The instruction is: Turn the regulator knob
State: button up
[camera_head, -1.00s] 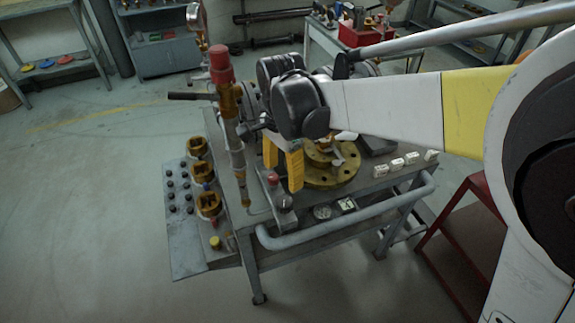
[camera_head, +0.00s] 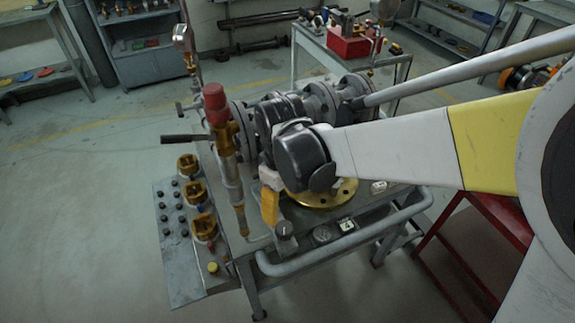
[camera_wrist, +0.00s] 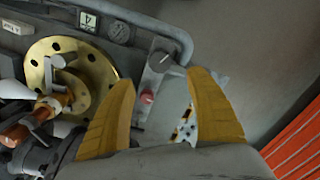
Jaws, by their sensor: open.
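The regulator knob (camera_head: 285,229) is a small grey round knob with a raised pointer, on the table's front edge. In the wrist view the knob (camera_wrist: 160,61) sits on a grey plate, beyond a red button (camera_wrist: 147,97). My gripper (camera_wrist: 162,79) is open, its yellow fingers spread to either side of the plate, with the knob seen beyond the gap between the tips. No contact with the knob shows. In the head view one yellow finger of my gripper (camera_head: 269,207) shows just behind and left of the knob; the other finger is hidden.
A brass flange (camera_head: 325,195) and grey valve piping stand behind the gripper. A red-capped vertical pipe (camera_head: 217,110) stands close to the left. A grey rail (camera_head: 345,245) runs along the table's front. Gauges (camera_wrist: 118,32) lie beside the knob.

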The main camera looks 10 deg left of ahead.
aim_at(284, 227)
jog(key=shift+n, duration=0.5)
jog(key=shift+f, duration=0.35)
notch_tip(284, 227, down, 10)
jog(key=b, duration=0.4)
jog(key=shift+f+b, duration=0.1)
jog(key=shift+b, duration=0.2)
jog(key=shift+d, duration=0.1)
